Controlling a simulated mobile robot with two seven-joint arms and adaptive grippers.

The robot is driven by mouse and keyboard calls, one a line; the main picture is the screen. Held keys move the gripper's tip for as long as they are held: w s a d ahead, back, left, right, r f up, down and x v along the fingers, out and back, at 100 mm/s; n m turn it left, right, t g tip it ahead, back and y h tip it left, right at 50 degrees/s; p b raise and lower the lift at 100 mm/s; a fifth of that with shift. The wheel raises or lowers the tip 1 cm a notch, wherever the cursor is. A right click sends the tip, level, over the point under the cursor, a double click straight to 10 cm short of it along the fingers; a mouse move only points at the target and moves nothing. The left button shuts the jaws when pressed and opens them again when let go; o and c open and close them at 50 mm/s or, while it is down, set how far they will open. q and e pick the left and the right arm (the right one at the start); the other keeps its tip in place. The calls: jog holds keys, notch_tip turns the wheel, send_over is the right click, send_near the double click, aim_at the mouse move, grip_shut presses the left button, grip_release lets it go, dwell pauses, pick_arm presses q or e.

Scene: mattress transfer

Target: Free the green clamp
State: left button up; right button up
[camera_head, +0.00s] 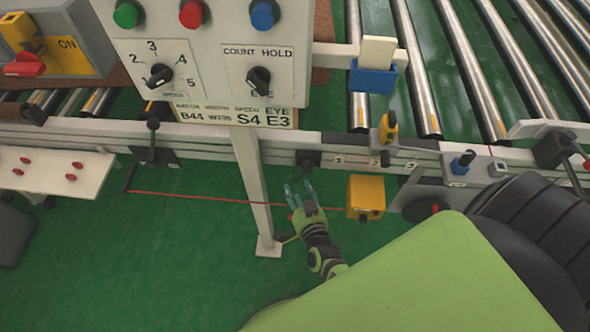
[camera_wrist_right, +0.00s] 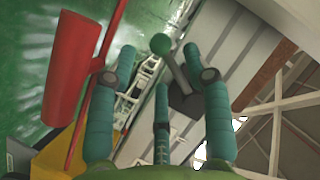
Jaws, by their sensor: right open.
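In the right wrist view, a green ball knob (camera_wrist_right: 160,43) sits on a grey lever, which I take as the green clamp. It is ahead of my right gripper (camera_head: 299,190), between the tips of its spread teal fingers. I cannot tell whether they touch it. The gripper is open, with nothing seen held. In the head view it is below the front rail, just under a small dark rail fitting (camera_head: 308,159); I cannot make out the green knob there. My left gripper is not in view.
A yellow box (camera_head: 366,193) is right of the gripper, on a thin red line (camera_head: 200,197). A white post (camera_head: 251,180) stands to its left. Yellow (camera_head: 388,126) and blue (camera_head: 464,161) fittings sit along the rail. A control panel (camera_head: 210,65) overhangs the rail.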

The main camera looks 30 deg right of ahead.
jog(key=v, duration=0.3)
jog(key=shift+s+r, duration=0.15)
jog(key=shift+s, duration=0.05)
dwell(0.4)
